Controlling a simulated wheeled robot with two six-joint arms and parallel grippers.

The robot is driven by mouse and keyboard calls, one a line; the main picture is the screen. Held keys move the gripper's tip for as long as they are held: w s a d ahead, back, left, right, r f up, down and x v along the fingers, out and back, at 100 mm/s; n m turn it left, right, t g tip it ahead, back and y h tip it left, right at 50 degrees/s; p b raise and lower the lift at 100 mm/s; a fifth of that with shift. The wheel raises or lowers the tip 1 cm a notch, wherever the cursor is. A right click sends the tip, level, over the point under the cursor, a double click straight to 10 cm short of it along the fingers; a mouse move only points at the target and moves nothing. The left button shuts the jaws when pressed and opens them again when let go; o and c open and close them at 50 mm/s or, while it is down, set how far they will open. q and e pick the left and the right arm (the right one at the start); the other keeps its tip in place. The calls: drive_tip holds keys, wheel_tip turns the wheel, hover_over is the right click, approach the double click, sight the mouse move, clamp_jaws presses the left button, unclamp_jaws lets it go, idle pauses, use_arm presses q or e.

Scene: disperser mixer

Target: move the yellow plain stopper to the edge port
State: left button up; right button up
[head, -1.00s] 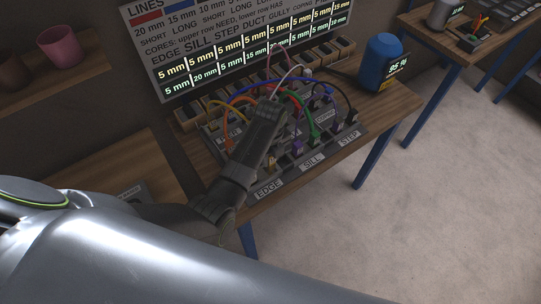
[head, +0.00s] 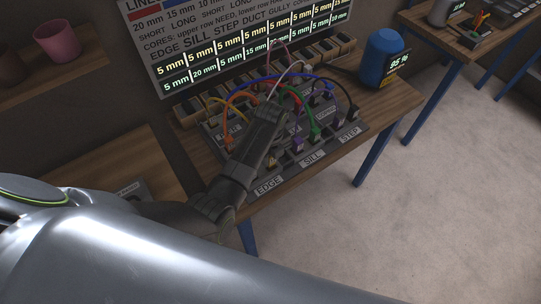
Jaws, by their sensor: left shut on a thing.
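My left gripper (head: 270,112) reaches in over the port panel (head: 330,150) from the lower left. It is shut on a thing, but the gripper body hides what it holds. I cannot make out the yellow plain stopper; it may be behind the gripper. The EDGE label (head: 268,186) is on the panel's front strip, below and right of the gripper's wrist. The ports just above it are partly hidden by the gripper. My right gripper is not in view.
Blue, orange, green, black and white lines arch over the panel close around my gripper. A SILL label (head: 312,159) and a STEP label (head: 349,134) lie right of EDGE. A blue container (head: 381,58) stands at the table's back right. The table's right front corner is clear.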

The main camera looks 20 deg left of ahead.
use_arm(q)
drive_tip(key=shift+f+b, duration=0.3)
drive_tip(key=shift+f, duration=0.5)
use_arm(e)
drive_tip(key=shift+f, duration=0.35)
use_arm(q)
drive_tip(key=o, duration=1.1)
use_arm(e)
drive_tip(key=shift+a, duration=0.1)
